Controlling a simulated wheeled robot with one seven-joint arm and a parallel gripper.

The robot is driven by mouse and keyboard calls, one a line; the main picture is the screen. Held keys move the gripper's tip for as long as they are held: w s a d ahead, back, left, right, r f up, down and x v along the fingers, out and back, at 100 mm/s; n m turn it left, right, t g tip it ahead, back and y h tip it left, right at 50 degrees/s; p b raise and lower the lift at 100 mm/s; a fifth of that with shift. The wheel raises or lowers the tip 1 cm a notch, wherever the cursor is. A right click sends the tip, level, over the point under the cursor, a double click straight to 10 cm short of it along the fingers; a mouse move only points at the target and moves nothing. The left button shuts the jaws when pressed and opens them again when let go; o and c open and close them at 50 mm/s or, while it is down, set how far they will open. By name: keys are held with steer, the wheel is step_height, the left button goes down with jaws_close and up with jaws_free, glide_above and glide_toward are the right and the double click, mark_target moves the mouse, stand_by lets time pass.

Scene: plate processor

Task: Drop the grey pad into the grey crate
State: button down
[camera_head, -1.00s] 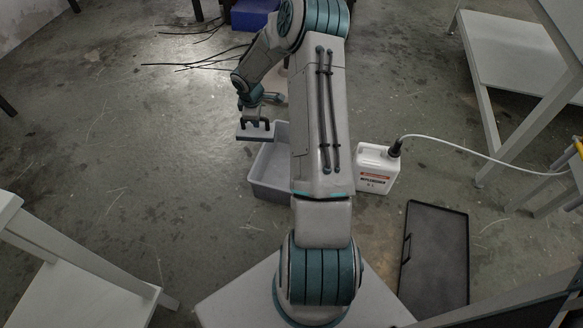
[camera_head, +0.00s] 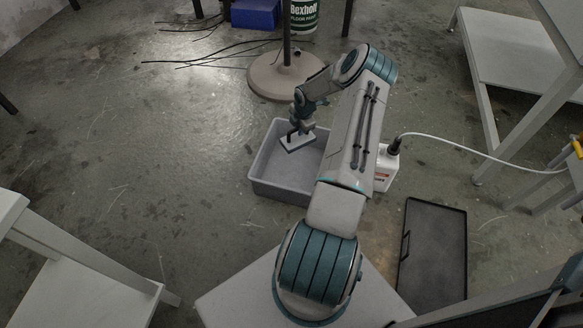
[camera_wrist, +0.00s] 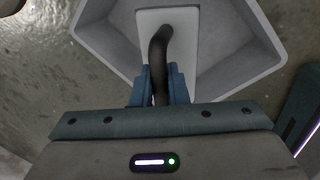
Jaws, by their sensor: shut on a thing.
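The grey pad (camera_head: 298,143) is a flat light slab with a dark curved handle. My gripper (camera_head: 295,131) is shut on its handle, and the pad hangs below it. The grey crate (camera_head: 256,166) stands on the floor, open at the top and with a bare floor inside where it shows. In the head view the pad is over the crate's back part. In the wrist view the handle lies between the blue fingers of my gripper (camera_wrist: 160,85). The pad (camera_wrist: 183,28) shows there with the crate (camera_wrist: 262,62) around and beyond it. The pad's height over the crate's floor is hard to tell.
A round pole base (camera_head: 284,78) is behind the crate. A black flat case (camera_head: 434,250) lies at right. White tables stand at both sides. The floor left of the crate is clear.

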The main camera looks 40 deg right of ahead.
steer(key=shift+f+b, duration=1.15)
steer(key=shift+f, duration=1.2)
steer(key=c, duration=1.3)
jaws_free()
steer(key=shift+c, duration=0.2)
steer(key=shift+r, duration=0.1)
step_height(320, 180, up, 13)
steer(key=s+p, duration=0.2)
steer(key=p, duration=0.2)
steer(key=shift+s+a+r+p, duration=0.15)
steer(key=shift+s+r+p, duration=0.05)
steer(key=shift+s+p, duration=0.2)
